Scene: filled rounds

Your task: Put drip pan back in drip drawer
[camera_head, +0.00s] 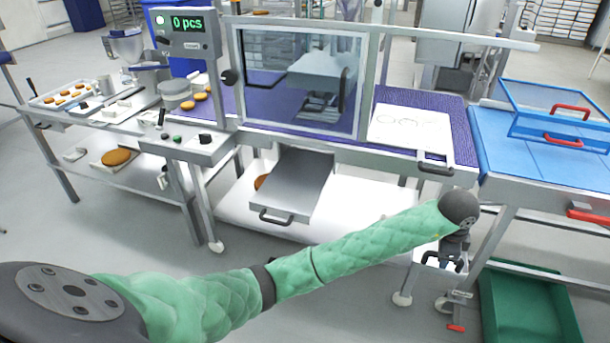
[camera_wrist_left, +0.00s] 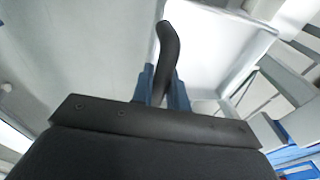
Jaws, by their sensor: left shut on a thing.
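My left gripper (camera_head: 446,261) is low at the right end of the machine's white lower shelf. In the left wrist view its blue fingers (camera_wrist_left: 163,88) are shut on a dark curved handle (camera_wrist_left: 168,52). A bright white panel (camera_wrist_left: 218,45) lies beyond the handle; I cannot tell whether it is the drip pan or the shelf. A grey metal drawer or tray (camera_head: 292,187) with a black front handle slopes out under the machine window; it may be the drip drawer. My right gripper is not in view.
The white lower shelf (camera_head: 345,215) lies under the machine. A paper with drawings (camera_head: 411,126) lies on the right of the worktop, above a black handle (camera_head: 436,169). A green bin (camera_head: 530,310) stands on the floor at lower right. A blue clear-sided box (camera_head: 555,110) sits on the blue table.

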